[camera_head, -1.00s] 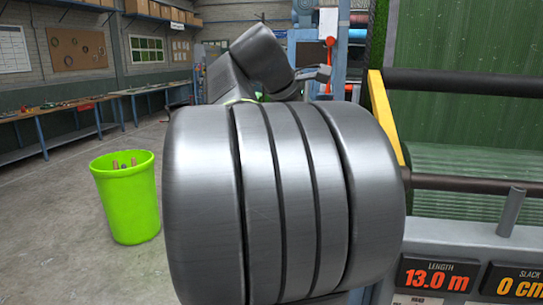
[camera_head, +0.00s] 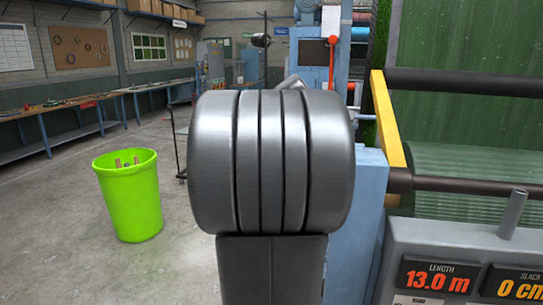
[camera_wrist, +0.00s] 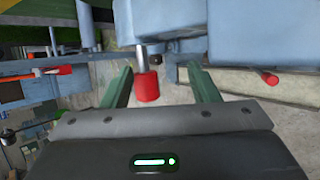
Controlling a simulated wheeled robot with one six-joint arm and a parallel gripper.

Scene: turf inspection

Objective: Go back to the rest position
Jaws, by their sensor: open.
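My gripper (camera_wrist: 158,70) shows in the wrist view as two green fingers set apart, with nothing seen between them that is held. A red knob on a metal rod (camera_wrist: 146,86) shows between the fingers, beyond them, under a blue machine part (camera_wrist: 170,22). I cannot tell how far off it is. In the head view my arm's grey joint fills the middle, with a dark link below it, and the gripper is hidden behind it.
A green bin (camera_head: 128,200) with small things in it stands on the floor at left. Workbenches (camera_head: 60,115) line the left wall. At right are the green turf (camera_head: 470,165), a yellow bar (camera_head: 389,115) and a display panel (camera_head: 455,280) reading 13.0 m. A red-handled lever (camera_head: 332,50) stands behind.

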